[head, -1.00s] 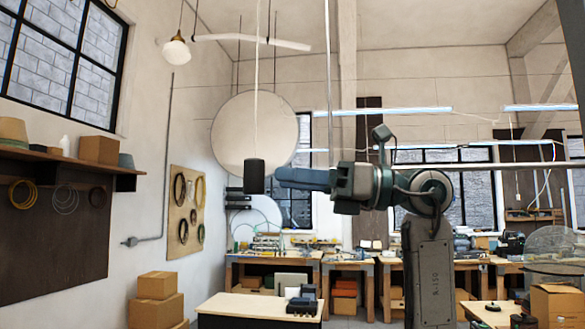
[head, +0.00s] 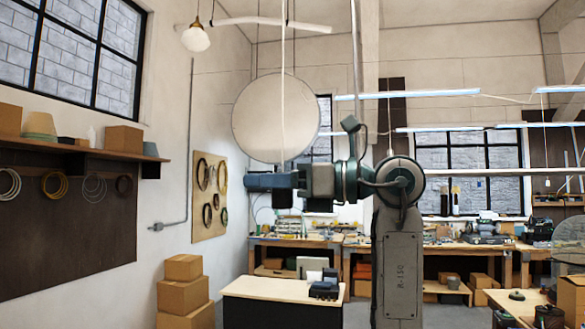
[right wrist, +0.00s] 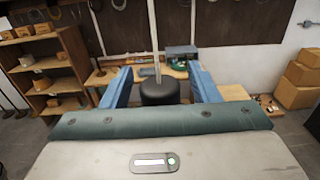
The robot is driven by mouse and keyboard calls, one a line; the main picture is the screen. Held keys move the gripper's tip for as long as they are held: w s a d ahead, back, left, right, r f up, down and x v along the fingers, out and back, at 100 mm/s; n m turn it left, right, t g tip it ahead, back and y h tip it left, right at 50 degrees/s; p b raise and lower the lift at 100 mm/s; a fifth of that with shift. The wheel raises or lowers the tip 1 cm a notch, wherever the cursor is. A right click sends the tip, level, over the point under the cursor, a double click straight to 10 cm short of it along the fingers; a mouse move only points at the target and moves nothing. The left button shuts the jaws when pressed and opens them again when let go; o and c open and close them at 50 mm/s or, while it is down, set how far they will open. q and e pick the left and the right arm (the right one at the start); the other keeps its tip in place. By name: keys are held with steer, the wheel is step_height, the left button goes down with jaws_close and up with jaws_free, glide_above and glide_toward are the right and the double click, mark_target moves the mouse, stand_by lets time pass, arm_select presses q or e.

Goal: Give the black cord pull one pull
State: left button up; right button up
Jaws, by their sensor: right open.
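The black cord pull (right wrist: 159,92) hangs upright at the end of a thin pale cord (head: 283,110). In the right wrist view it sits between the two blue fingers of my right gripper (right wrist: 159,72), with a gap on each side. My right gripper (head: 258,181) is open and level, its fingers to either side of the pull. In the head view the near finger hides most of the pull; a dark part shows just below the finger. My left gripper is not in view.
A large pale disc (head: 276,117) shows behind the cord. A low table (head: 262,287) with dark devices stands below. Cardboard boxes (head: 183,290) are stacked at left, and workbenches line the back. The air around the pull looks clear.

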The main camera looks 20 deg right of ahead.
steer(key=shift+w+a, duration=0.1)
steer(key=c, duration=1)
steer(key=shift+f, duration=0.1)
